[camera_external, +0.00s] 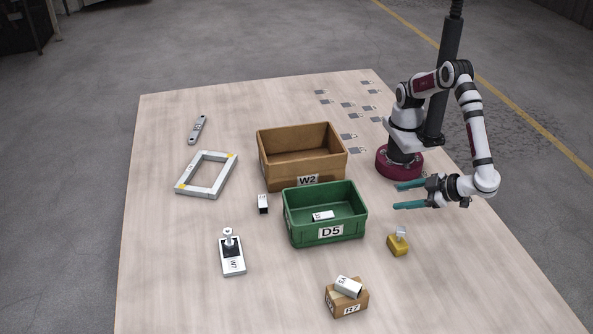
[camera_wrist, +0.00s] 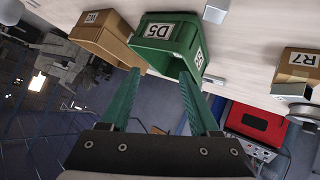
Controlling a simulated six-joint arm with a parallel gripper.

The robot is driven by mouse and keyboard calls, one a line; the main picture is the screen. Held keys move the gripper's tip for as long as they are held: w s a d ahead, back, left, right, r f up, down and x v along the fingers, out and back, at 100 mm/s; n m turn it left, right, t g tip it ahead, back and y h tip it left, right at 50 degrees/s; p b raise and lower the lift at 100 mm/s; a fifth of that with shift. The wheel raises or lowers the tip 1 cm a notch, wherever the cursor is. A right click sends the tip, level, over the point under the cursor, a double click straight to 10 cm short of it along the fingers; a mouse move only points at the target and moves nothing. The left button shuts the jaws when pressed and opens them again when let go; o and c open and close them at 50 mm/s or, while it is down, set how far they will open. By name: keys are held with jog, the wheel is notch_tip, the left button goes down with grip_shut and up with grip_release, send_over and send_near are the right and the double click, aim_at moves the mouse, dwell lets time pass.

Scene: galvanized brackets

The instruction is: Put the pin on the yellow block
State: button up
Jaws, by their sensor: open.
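The yellow block (camera_external: 398,245) stands on the table right of the green bin, with a small pale piece (camera_external: 401,232) on top of it; I cannot tell what that piece is. A grey, round-headed upright part that looks like a pin (camera_external: 228,238) stands on the black end of a white block marked W7 (camera_external: 233,265), at the front left. My gripper (camera_external: 397,196) is open and empty, above the table behind the yellow block. Its teal fingers (camera_wrist: 160,73) are spread in the wrist view, where I cannot make out the pin or yellow block.
The green D5 bin (camera_external: 295,232) holds a small white block (camera_external: 323,215). Behind it is the brown W2 bin (camera_external: 275,178). A small R7 box (camera_external: 350,309) carries a white block (camera_external: 348,287). A grey frame (camera_external: 185,187) lies left.

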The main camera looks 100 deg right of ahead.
jog(key=w+d+r+g+y, duration=0.1)
jog(key=w+d+r+g, duration=0.25)
jog(key=d, duration=0.55)
jog(key=w+d+r+g, duration=0.3)
jog(key=d+g, duration=0.1)
jog(key=d, duration=0.4)
jog(key=s+d+m+y, duration=0.1)
jog(key=s+d+y, duration=0.7)
jog(key=d, duration=0.4)
jog(key=shift+s+d+y, duration=0.2)
jog(key=shift+s+y, duration=0.2)
jog(key=shift+s, duration=0.4)
jog(key=shift+r, duration=0.1)
